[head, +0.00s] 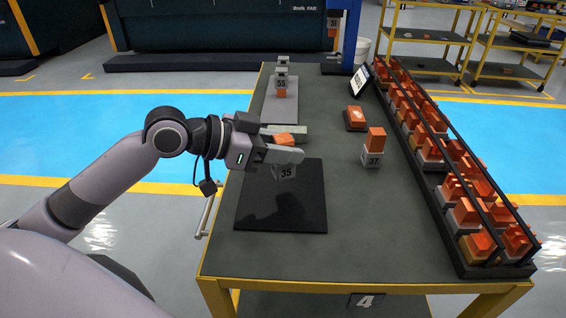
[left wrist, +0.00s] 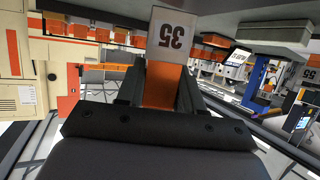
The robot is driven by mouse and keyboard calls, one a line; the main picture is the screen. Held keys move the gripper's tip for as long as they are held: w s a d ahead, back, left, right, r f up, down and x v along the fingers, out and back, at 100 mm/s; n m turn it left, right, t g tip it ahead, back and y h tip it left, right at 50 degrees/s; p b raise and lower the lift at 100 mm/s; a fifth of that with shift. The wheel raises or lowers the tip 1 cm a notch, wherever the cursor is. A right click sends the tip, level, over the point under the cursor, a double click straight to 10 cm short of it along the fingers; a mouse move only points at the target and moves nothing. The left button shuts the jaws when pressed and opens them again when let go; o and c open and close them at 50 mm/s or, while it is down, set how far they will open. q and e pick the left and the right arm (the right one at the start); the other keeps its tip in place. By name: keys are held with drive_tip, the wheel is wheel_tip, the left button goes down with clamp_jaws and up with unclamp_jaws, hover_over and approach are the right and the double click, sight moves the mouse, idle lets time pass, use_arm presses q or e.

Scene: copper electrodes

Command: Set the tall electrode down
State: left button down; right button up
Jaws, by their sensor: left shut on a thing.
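My left gripper (head: 286,152) is shut on the tall electrode, an orange copper block (head: 283,140) on a grey holder (head: 286,172) marked 35. It is over the far part of a black mat (head: 300,215) on the table. I cannot tell whether the holder touches the mat. In the left wrist view my left gripper (left wrist: 160,75) has the orange copper (left wrist: 159,88) between its fingers, with the 35 holder (left wrist: 172,33) beyond the fingertips. The finger hides part of the electrode in the head view. My right gripper is not in view.
An electrode marked 37 (head: 372,158) stands right of the mat. Another orange block (head: 355,117) lies on a dark base behind it. A 55 holder (head: 281,84) stands on a grey plate at the back. A long rack (head: 470,268) of electrodes lines the right edge.

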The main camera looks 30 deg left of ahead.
use_arm(q)
drive_tip(key=shift+f, duration=1.5)
drive_tip(key=shift+f, duration=0.1)
drive_tip(key=shift+f, duration=0.15)
drive_tip(key=c, duration=0.7)
unclamp_jaws()
drive_tip(key=b+v, duration=0.1)
drive_tip(key=v, duration=0.5)
drive_tip(key=shift+s+a, duration=0.1)
drive_tip(key=shift+s, duration=0.05)
drive_tip(key=shift+r+v, duration=0.15)
drive_tip(key=shift+v, duration=1.3)
drive_tip(key=shift+r+v, duration=0.15)
drive_tip(key=shift+v, duration=1.25)
